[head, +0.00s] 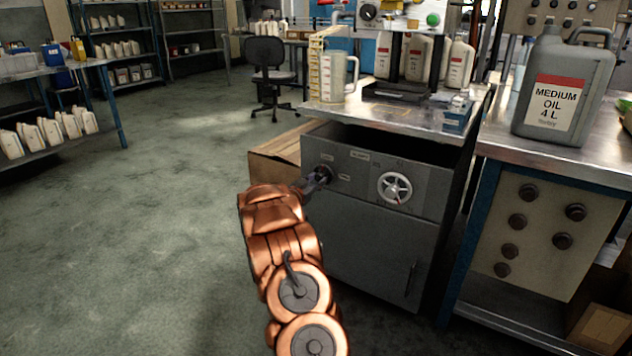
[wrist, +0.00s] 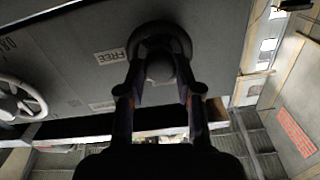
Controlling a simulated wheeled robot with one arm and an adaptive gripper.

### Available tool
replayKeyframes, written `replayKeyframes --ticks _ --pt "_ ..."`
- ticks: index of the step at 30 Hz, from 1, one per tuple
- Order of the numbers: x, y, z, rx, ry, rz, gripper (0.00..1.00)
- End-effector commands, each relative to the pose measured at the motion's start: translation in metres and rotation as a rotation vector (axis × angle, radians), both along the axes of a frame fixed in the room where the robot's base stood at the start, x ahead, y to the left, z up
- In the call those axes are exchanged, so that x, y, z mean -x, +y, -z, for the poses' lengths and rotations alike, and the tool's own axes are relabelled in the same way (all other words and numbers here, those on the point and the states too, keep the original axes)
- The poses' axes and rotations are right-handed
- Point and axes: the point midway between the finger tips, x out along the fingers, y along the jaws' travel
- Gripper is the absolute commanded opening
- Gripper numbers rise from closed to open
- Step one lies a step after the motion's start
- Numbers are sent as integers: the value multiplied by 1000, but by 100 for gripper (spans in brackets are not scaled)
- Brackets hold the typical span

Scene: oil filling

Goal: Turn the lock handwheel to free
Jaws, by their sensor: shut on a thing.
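The lock handwheel is a dark round knob (head: 325,171) on the left of the grey drawer front (head: 360,190). It also shows in the wrist view (wrist: 158,32) with a small FREE label (wrist: 110,56) to its left. My gripper (head: 313,183) reaches it from the front left. In the wrist view my gripper's two dark fingers (wrist: 160,88) are closed about the knob's middle. The fingers and wrist hide part of the knob, and I cannot tell its turn angle.
A silver spoked handwheel (head: 394,188) with a red mark is to the right on the same front. A dark opening shows above the drawer front, under the metal bench top (head: 400,115). A cardboard box (head: 275,155) stands beside the cabinet. The floor (head: 150,230) at left is clear.

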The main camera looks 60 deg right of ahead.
Motion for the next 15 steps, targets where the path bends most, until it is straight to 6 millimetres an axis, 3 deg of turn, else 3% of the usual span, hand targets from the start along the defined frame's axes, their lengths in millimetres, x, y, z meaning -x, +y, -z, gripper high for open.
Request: replayKeyframes --ticks 15 --pt "0 1 1 -6 -119 0 0"
